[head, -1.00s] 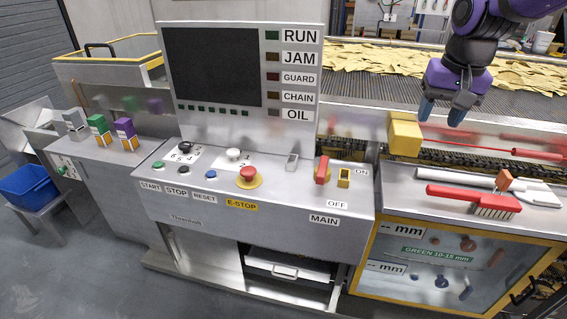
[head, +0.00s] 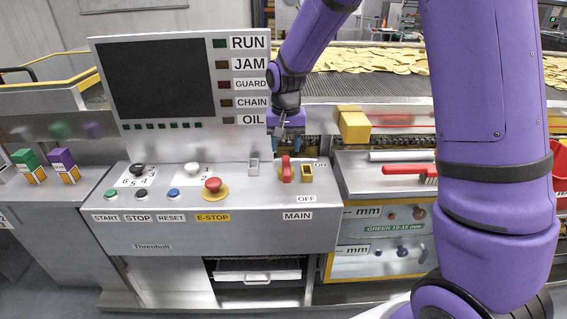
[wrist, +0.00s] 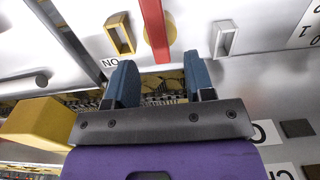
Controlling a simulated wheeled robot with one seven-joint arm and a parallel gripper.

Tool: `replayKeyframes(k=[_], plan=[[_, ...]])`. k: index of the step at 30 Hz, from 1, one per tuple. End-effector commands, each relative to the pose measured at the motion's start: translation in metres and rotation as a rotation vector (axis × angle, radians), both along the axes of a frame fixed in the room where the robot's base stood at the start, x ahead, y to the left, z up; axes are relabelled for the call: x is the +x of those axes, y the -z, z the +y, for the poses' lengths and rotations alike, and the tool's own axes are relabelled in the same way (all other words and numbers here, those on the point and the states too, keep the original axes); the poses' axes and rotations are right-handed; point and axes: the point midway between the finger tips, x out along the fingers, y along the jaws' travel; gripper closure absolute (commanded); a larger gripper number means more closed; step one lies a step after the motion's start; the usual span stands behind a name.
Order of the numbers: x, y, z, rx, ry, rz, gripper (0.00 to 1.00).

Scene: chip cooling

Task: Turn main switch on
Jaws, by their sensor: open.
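The main switch (head: 287,170) is a red handle on a yellow base on the sloped control panel, above the MAIN label (head: 297,216). In the head view the handle stands roughly upright. The ON label (head: 320,164) is at its upper right and the OFF label (head: 306,199) is below. My gripper (head: 280,131) is above and behind the switch, near the lower right of the screen housing. In the wrist view the red handle (wrist: 155,28) lies just beyond the gap between my open, empty fingers (wrist: 160,82). I cannot tell any contact.
A yellow bracket (head: 307,173) is right of the switch and a grey one (head: 253,167) left. The E-stop (head: 213,186) is further left. A yellow block (head: 354,124) sits at the conveyor edge. A red brush (head: 408,169) lies on the right ledge.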

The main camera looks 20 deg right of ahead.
Motion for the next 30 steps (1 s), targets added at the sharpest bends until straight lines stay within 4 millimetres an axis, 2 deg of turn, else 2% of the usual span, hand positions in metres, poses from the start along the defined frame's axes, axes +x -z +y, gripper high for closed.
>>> replayKeyframes(k=[3, 9, 15, 23, 26, 30], plan=[[-0.001, 0.023, 0.000, -0.001, 0.000, 0.004, 0.51], [-0.001, 0.049, 0.000, 0.000, 0.000, 0.003, 0.51], [0.000, 0.061, 0.000, 0.000, 0.000, 0.001, 0.51], [0.000, 0.061, 0.000, 0.000, 0.000, 0.000, 0.51], [0.000, 0.061, 0.000, 0.000, 0.000, 0.000, 0.69], [0.000, 0.061, 0.000, 0.000, 0.000, 0.000, 1.00]])
